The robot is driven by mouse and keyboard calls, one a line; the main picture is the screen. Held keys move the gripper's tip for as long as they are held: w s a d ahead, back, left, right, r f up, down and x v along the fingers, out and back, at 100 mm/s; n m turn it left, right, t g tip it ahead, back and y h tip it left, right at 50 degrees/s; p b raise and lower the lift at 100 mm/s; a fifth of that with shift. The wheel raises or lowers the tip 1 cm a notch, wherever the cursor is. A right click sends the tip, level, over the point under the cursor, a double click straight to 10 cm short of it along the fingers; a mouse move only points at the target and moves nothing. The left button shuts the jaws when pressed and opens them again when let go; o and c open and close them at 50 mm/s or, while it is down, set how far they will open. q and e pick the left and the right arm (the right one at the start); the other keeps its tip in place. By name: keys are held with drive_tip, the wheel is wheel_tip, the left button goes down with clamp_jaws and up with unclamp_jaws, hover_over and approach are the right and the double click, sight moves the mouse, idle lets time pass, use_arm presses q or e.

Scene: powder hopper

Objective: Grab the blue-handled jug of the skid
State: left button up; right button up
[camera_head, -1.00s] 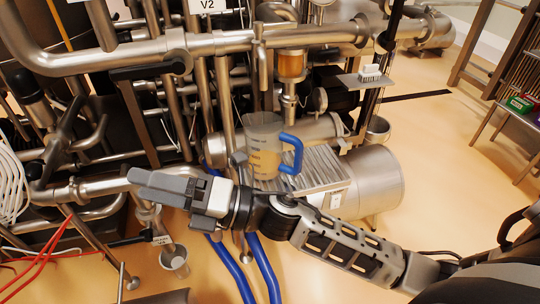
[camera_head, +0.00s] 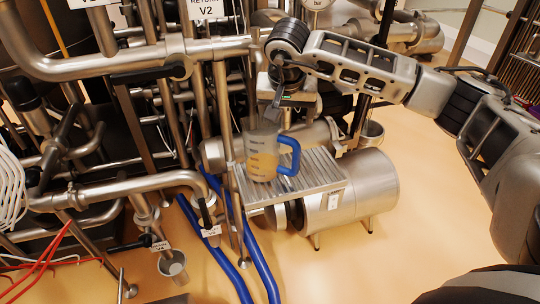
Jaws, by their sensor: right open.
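The blue-handled jug (camera_head: 262,160) is clear with graduation marks and holds a yellowish content. It stands upright on the ribbed metal top of the skid (camera_head: 315,180), near its left end, with the blue handle (camera_head: 290,156) facing right. My right gripper (camera_head: 276,112) points down just above the jug, near its rim. It is open; whether it touches the rim I cannot tell. My right arm comes in from the right, above the skid. My left gripper is not in view.
Steel pipes (camera_head: 120,62) and valves crowd the left and back. Blue hoses (camera_head: 262,268) run down to the floor. The floor (camera_head: 400,225) right of the skid is clear.

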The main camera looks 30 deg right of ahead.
sight(285, 142)
drive_tip(key=x, duration=1.2)
drive_tip(key=shift+w+a+f, duration=0.1)
drive_tip(key=shift+w+f, duration=0.05)
drive_tip(key=shift+f, duration=0.15)
clamp_jaws()
idle(0.9)
